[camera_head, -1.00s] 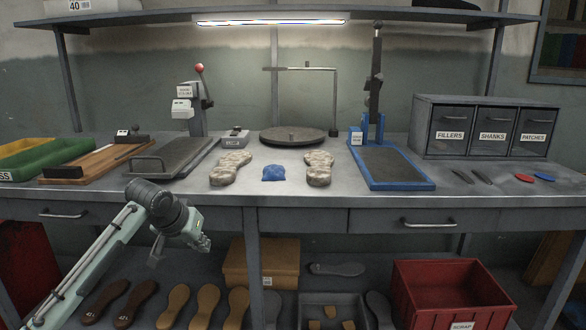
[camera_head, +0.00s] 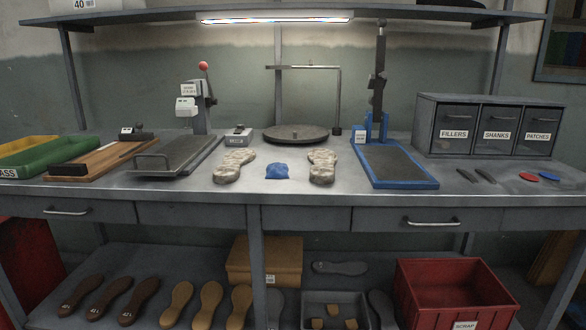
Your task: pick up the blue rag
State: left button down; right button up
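The blue rag (camera_head: 277,171) lies crumpled on the grey bench top, near the middle. It sits between two pale mottled sole-shaped pieces, one on its left (camera_head: 233,166) and one on its right (camera_head: 322,167), with bare bench on both sides. Neither of my grippers shows in the head view, so I see nothing of their fingers.
Behind the rag are a round dark turntable (camera_head: 296,134) and a thin bent post. A hand press (camera_head: 199,108) stands left; a blue-framed plate (camera_head: 398,166) lies right. A drawer cabinet (camera_head: 488,127) is at the right. The bench front is clear. A red scrap bin (camera_head: 452,293) stands below.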

aim_at(276, 170)
jog(key=i+j, duration=0.15)
jog(key=i, duration=0.35)
jog(key=i+j, duration=0.1)
jog(key=i, duration=0.4)
jog(key=i+j, duration=0.15)
jog(key=i, duration=0.35)
jog(key=z, duration=0.05)
